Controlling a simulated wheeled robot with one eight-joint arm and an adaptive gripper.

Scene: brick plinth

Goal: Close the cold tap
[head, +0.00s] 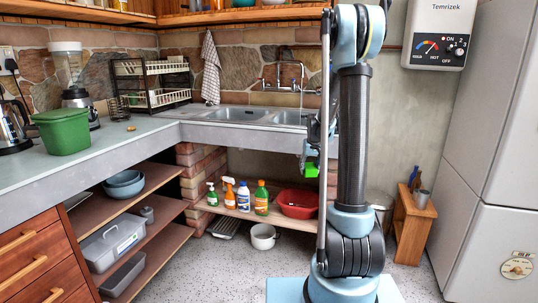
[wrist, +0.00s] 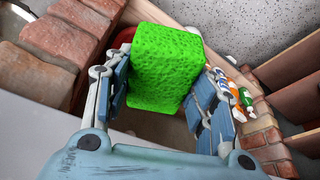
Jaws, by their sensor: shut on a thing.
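The tap (head: 290,75) is a metal mixer with a tall curved spout and small handles, fixed to the wall above the sink (head: 240,114). Which handle is the cold one, and how far it is turned, I cannot tell. My gripper (wrist: 164,80) is shut on a bright green sponge (wrist: 166,62), with a blue finger on each side. In the head view the sponge (head: 312,170) hangs in front of the sink unit, below the worktop edge and well below the tap. My arm partly hides the gripper there.
Several bottles (head: 244,196) and a red basin (head: 298,204) stand on the low shelf under the sink, between brick plinths (head: 196,170). A white pot (head: 263,236) is on the floor. A towel (head: 210,70) hangs left of the tap.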

